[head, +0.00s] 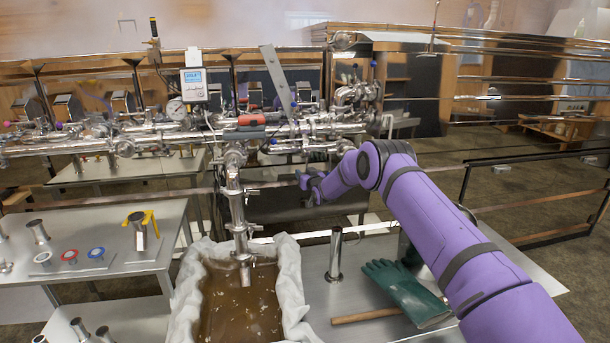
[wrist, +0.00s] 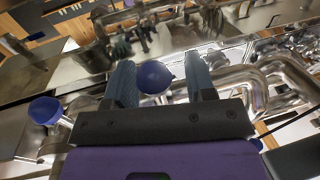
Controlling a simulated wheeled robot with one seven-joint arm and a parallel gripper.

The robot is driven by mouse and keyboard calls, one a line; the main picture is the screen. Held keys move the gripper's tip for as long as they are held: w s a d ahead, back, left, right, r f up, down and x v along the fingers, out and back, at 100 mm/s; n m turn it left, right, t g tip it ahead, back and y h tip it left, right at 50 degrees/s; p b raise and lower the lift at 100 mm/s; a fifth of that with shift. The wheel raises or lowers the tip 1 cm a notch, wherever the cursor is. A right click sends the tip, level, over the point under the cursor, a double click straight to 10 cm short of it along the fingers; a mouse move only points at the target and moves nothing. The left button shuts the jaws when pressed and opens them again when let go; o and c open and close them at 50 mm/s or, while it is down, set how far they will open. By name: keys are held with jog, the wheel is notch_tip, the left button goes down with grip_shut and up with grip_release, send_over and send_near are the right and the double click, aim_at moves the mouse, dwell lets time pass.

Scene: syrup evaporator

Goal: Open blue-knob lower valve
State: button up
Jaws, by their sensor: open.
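In the wrist view, a round blue knob (wrist: 153,77) lies between the two grey fingers of my gripper (wrist: 160,68). The fingers are apart, one on each side of the knob, with visible space on the right side; contact on the left cannot be told. A second blue knob (wrist: 45,110) is at the left of the wrist view, outside the fingers, beside pipework. In the head view, my gripper (head: 303,181) is just below and right of the steel pipe assembly (head: 290,130). The gripped-at knob is not clear in the head view.
A steel outlet pipe (head: 237,205) hangs over a cloth-lined tub of brown liquid (head: 238,305). On the metal table are an upright steel tube (head: 335,255), green gloves (head: 405,290) and a wooden handle (head: 368,315). Shiny curved pipes (wrist: 270,85) run close to my fingers.

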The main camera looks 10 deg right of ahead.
jog(key=shift+w, duration=0.1)
jog(key=shift+c, duration=0.2)
grip_shut()
jog(key=shift+a, duration=0.1)
